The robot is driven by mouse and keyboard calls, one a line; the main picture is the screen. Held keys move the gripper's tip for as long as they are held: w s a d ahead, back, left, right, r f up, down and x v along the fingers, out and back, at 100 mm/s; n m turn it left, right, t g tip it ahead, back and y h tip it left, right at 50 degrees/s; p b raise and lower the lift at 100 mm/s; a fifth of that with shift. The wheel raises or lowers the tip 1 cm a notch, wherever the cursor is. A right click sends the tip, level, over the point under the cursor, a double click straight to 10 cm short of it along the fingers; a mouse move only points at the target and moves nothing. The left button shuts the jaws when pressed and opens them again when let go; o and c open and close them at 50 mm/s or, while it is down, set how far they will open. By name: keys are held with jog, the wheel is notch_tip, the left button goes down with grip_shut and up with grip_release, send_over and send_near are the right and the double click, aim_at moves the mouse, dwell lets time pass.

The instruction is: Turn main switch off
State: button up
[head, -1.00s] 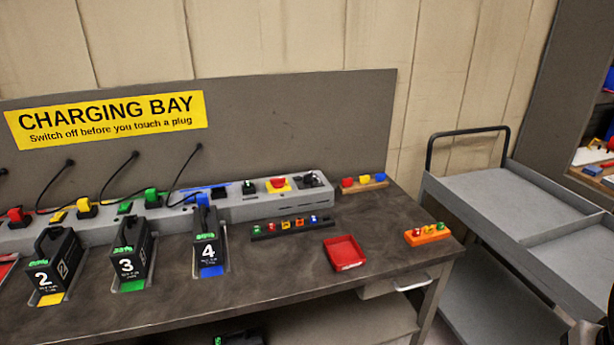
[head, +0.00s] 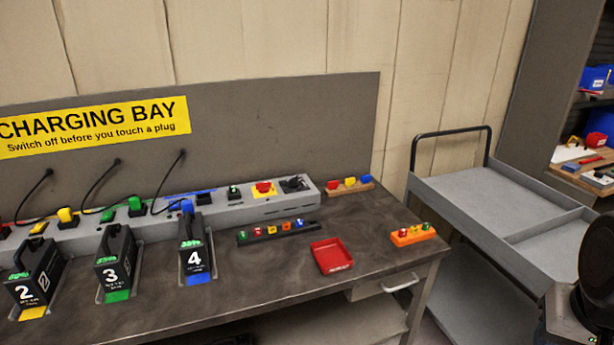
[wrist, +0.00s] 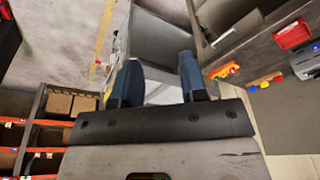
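The grey charging strip (head: 228,214) runs along the back of the bench. Near its right end are a red knob on a yellow plate (head: 263,188) and a black switch-like part (head: 294,184). I cannot tell for sure which one is the main switch, nor its position. My gripper (wrist: 158,76) shows in the wrist view with its two blue fingers apart and nothing between them. It is away from the strip; the bench is at that view's upper right. In the head view, only a dark part of my arm shows at the right edge.
Black batteries stand in front of the strip, with cables behind. A red tray (head: 332,256), an orange holder (head: 412,234), a black holder (head: 277,231) and a wooden holder (head: 350,187) sit on the bench. A grey cart (head: 480,200) stands right of the bench.

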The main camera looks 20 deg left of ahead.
jog(key=w+a+r+m, duration=0.1)
jog(key=w+a+r, duration=0.15)
jog(key=w, duration=0.25)
jog(key=w+a+r, duration=0.2)
jog(key=w+r, duration=0.1)
jog(key=w, duration=0.3)
jog(key=w+a+r+m+g, duration=0.1)
jog(key=w+a+r+m, duration=0.2)
jog(key=w+a, duration=2.15)
jog(key=w+a+f+m, duration=0.1)
jog(key=w+a+f, duration=0.15)
jog(key=a, duration=0.45)
jog(key=w+a+f+g, duration=0.1)
jog(key=w+a+f, duration=0.1)
jog(key=w+a, duration=0.35)
jog(key=w+a+f+m, duration=0.1)
jog(key=w+a+f, duration=0.1)
jog(key=a, duration=0.7)
jog(key=a+f, duration=0.4)
jog(key=a, duration=0.4)
jog(key=w+a+f+m, duration=0.1)
jog(key=a+f, duration=0.3)
jog(key=a, duration=0.4)
jog(key=a+f+m, duration=0.1)
jog(key=a+f, duration=0.2)
jog(key=a, duration=0.5)
jog(key=shift+w+a+f+g, duration=0.3)
jog(key=shift+w+a+f, duration=0.05)
jog(key=shift+a+f, duration=0.3)
jog(key=shift+a, duration=0.25)
